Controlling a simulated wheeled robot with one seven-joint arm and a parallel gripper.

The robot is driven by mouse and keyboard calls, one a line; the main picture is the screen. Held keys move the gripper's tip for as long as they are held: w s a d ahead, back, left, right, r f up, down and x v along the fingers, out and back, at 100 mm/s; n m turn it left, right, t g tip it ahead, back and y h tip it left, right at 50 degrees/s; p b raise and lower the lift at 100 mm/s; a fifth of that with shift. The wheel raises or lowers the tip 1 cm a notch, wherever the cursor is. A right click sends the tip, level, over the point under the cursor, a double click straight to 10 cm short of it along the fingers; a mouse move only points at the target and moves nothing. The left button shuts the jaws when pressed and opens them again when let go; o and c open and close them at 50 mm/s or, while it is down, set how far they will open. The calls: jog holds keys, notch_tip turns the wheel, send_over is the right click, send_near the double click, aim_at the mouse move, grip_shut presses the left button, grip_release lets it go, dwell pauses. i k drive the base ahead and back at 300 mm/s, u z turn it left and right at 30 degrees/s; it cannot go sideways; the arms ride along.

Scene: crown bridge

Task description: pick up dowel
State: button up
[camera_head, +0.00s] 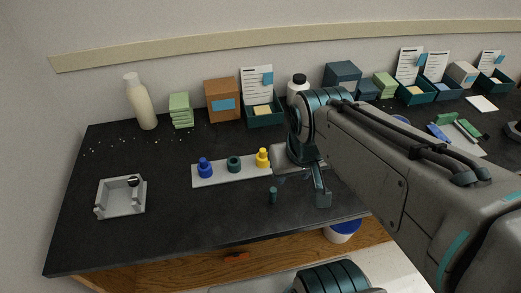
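A small dark green upright cylinder (273,196), which looks like the dowel, stands on the black tabletop in front of the pale strip. My gripper (305,185) hangs just to the right of it and seems apart from it. One teal-grey finger shows clearly, pointing down. The other finger is not clearly seen, so the gap between them cannot be judged. I see nothing held.
A pale strip (220,176) bears a blue peg (205,168), a green ring-like piece (233,163) and a yellow peg (262,157). A grey tray (122,209) sits left. Boxes and a bottle (140,103) line the back. The front left tabletop is clear.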

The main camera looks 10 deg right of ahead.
aim_at(263, 151)
jog(key=k, duration=0.3)
jog(key=z, duration=1.6)
jog(key=k, duration=0.7)
jog(key=u, duration=1.25)
jog(key=i, duration=1)
